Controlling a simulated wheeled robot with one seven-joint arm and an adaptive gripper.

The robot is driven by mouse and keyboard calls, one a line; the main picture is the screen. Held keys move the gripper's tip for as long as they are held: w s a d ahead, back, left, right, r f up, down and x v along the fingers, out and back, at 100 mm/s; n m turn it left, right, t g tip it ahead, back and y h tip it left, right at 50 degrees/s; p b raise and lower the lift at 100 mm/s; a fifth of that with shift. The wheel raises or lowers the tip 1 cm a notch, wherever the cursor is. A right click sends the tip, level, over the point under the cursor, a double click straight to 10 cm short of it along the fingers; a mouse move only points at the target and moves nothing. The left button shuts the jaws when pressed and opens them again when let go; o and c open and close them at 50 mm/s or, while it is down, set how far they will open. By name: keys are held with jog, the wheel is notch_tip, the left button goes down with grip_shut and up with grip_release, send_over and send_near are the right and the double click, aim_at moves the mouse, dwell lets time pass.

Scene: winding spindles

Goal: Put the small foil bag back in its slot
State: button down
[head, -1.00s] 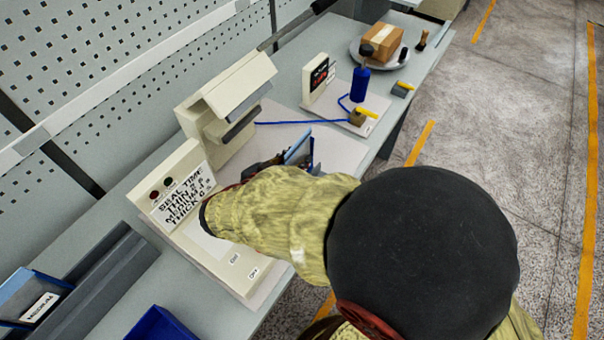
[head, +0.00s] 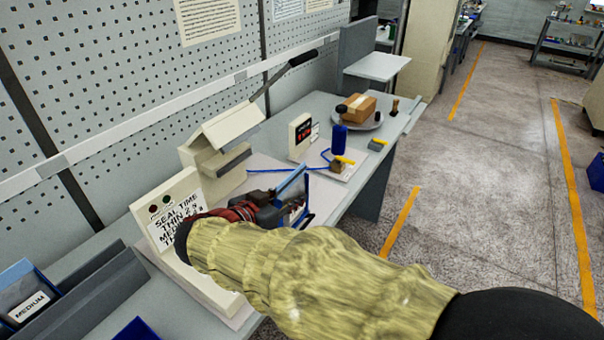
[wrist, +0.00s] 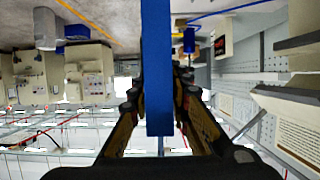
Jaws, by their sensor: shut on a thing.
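My gripper (head: 275,210) is shut on a thin, flat blue piece (head: 293,185), which I take to be the small foil bag. It stands on edge in the jaws, above the bench beside the sealing machine. In the wrist view the blue piece (wrist: 157,75) runs upright between both fingers of my gripper (wrist: 160,100), edge on. No size label on it can be read. At the lower left a grey slotted rack (head: 95,295) holds a blue holder labelled MEDIUM (head: 30,300). My sleeve hides part of the bench; I cannot make out the small slot.
The cream sealing machine (head: 225,150) and its SEAL TIME panel (head: 160,205) stand left of my gripper. A blue bottle (head: 341,140), a small display box (head: 300,135) and a carton (head: 357,107) stand farther back. A blue bin (head: 135,330) is at the bottom left.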

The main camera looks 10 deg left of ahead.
jog(key=shift+w+d, duration=0.15)
jog(key=shift+d, duration=0.15)
jog(key=w+d+f, duration=0.2)
jog(key=w+d, duration=0.4)
jog(key=d, duration=0.2)
jog(key=w+d+f+y, duration=0.1)
jog(key=d+f, duration=0.6)
jog(key=d, duration=0.3)
jog(key=w+d+f+n, duration=0.1)
jog(key=d+f, duration=0.5)
jog(key=d, duration=0.5)
jog(key=shift+w+f+n+t+y, duration=0.25)
jog(key=shift+f+n+t+y, duration=0.05)
jog(key=shift+f+y, duration=0.1)
jog(key=shift+d+r+p, duration=0.1)
jog(key=shift+p, duration=0.3)
